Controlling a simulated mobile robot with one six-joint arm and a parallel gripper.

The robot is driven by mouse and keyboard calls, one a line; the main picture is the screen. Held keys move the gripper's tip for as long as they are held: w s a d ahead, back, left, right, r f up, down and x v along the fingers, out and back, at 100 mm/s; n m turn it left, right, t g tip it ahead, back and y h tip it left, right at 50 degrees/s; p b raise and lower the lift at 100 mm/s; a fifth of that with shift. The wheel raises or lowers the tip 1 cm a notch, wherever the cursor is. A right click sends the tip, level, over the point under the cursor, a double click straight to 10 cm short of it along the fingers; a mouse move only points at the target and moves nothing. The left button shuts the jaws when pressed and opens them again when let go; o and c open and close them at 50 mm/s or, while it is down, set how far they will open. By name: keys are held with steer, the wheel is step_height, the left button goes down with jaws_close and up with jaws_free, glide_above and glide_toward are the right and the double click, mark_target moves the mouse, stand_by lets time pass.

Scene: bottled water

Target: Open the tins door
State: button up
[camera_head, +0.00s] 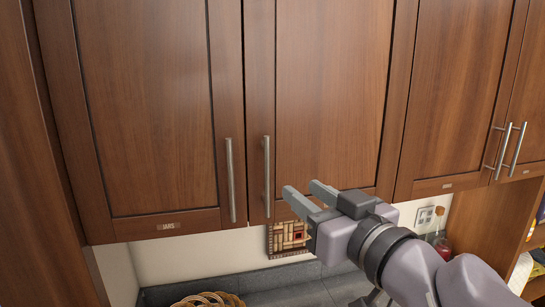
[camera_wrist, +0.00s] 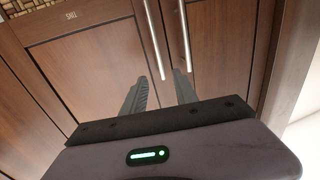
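The tins door (camera_head: 330,90) is a brown wood cabinet door in the middle of the head view, and looks closed. Its upright metal handle (camera_head: 266,175) is on its left edge. In the wrist view, which looks upside down, its small label (camera_wrist: 70,15) is at the upper left and its handle (camera_wrist: 156,40) runs down from the top. My gripper (camera_head: 301,187) is open and empty, right of the handle's lower part in the head view. In the wrist view, the handle's end appears between and beyond my fingertips (camera_wrist: 159,76); I see no contact.
The jars door (camera_head: 150,110) with its own handle (camera_head: 230,180) is close on the left. More closed cabinet doors (camera_head: 455,90) are on the right. Below are a counter (camera_head: 270,280), a wicker basket (camera_head: 208,300) and a patterned board (camera_head: 290,237).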

mark_target(269, 165)
steer(key=x, duration=1.5)
steer(key=shift+w+a+f+b, duration=0.1)
steer(key=shift+w+f+b, duration=0.05)
steer(key=shift+w+b, duration=0.3)
jaws_close()
